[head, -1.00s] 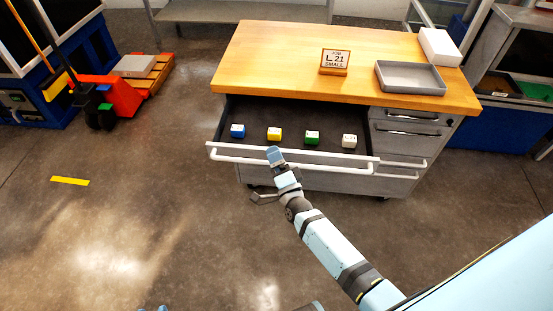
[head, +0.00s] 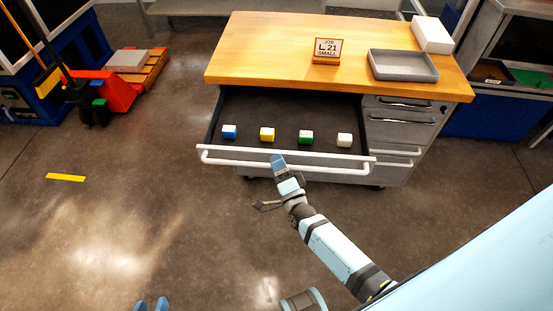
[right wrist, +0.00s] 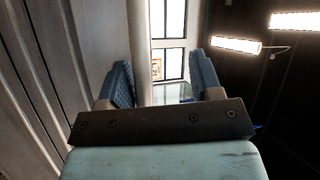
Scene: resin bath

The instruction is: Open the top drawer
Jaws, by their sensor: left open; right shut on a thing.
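The top drawer (head: 285,108) of the wood-topped workbench (head: 265,62) is pulled well out, showing its dark inside. A white bar handle (head: 235,151) runs across its front. My right gripper (head: 278,163) is shut on the handle near its middle. In the right wrist view my right gripper (right wrist: 163,80) has a finger on each side of the pale handle bar (right wrist: 143,50). My left gripper (head: 151,304) is open and empty over the floor at the bottom edge, only its fingertips showing.
The floor before the drawer is clear.

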